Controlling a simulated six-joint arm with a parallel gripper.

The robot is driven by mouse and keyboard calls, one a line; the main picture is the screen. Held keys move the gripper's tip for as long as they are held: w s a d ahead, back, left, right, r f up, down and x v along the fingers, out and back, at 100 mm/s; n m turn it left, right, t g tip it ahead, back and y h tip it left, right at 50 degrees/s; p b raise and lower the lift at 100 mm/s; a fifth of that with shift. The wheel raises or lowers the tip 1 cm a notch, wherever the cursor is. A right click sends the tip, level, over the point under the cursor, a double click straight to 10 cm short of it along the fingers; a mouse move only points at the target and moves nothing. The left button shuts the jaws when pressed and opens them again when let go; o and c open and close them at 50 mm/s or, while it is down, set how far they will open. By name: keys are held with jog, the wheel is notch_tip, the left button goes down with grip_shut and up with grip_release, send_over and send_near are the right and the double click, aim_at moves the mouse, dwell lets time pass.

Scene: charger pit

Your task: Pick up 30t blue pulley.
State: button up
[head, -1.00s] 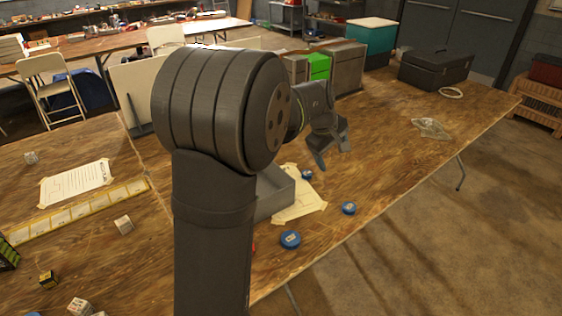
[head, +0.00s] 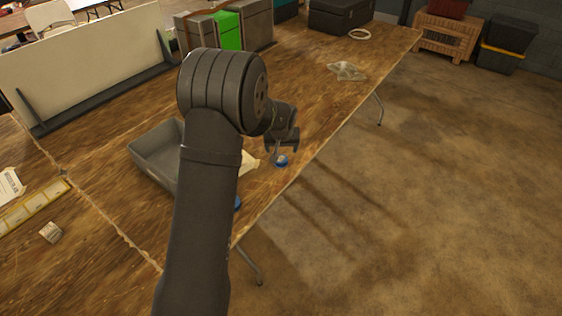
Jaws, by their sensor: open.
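A blue pulley (head: 281,160) lies on the wooden table near its right edge in the head view. My gripper (head: 281,150) is open and empty, with its fingers pointing down right at this pulley. I cannot tell whether the fingers straddle it or are still above it. Another blue pulley (head: 237,204) shows only as a sliver beside my arm, nearer the front edge. The tooth marking on either pulley is too small to read.
A grey open bin (head: 150,160) stands left of my arm, which partly hides it. The table's right edge is close to the pulley.

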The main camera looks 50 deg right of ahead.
aim_at(281, 159)
jog(key=x, duration=1)
jog(key=shift+w+d+f, duration=0.1)
jog(key=shift+w+d, duration=0.15)
jog(key=shift+w, duration=0.05)
jog(key=c, duration=1.1)
